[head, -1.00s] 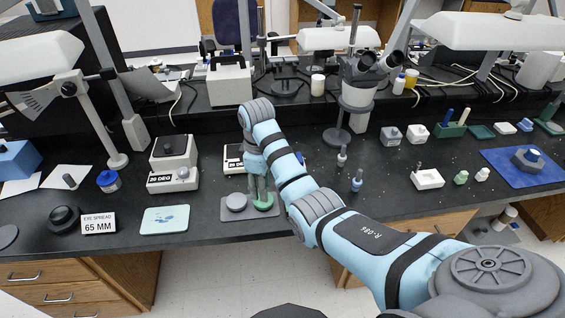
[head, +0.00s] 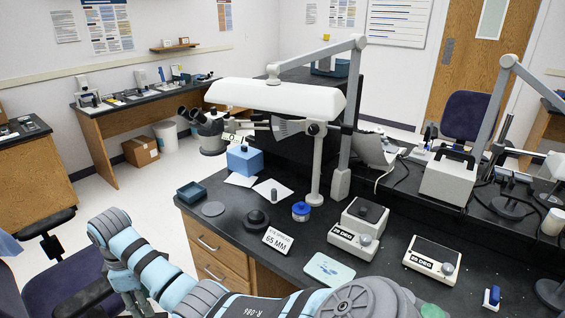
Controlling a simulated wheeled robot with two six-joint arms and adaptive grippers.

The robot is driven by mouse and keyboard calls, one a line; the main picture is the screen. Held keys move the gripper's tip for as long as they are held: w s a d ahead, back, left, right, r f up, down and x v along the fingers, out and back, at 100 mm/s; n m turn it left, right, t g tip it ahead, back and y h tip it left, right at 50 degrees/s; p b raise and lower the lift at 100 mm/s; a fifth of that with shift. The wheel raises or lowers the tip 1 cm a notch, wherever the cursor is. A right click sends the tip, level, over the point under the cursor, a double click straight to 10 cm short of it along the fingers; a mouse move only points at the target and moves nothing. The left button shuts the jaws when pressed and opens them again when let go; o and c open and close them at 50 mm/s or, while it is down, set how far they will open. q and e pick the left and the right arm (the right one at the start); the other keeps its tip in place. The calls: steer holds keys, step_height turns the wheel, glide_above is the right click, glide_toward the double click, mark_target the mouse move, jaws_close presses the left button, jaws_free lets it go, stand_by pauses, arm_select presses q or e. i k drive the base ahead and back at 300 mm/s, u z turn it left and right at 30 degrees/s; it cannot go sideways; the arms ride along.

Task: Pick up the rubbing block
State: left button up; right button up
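I cannot tell for certain which object is the rubbing block. A dark grey upright cylinder (head: 273,195) stands on a white paper sheet (head: 262,188) on the black bench. One blue-and-grey arm of mine, which I take for the right, crosses the bottom of the head view. Its gripper (head: 132,292) hangs at the lower left, over the floor and clear of the bench, pointing down. Its fingers are small and partly cut off, so I cannot tell whether they are open or hold anything. My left gripper is not in view.
A blue box (head: 244,160), a dark round piece (head: 256,219), a 65 MM sign (head: 277,240), a blue-lidded jar (head: 301,211) and a pale pad (head: 328,269) stand on the bench. Two angle-marked boxes (head: 352,245) (head: 430,262) are farther right. A chair (head: 50,275) stands at the left.

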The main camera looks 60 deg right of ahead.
mark_target(492, 299)
steer(key=u, duration=0.6)
steer(key=k, duration=1.6)
steer(key=z, duration=2.55)
steer(key=i, duration=0.2)
steer(key=u, duration=0.2)
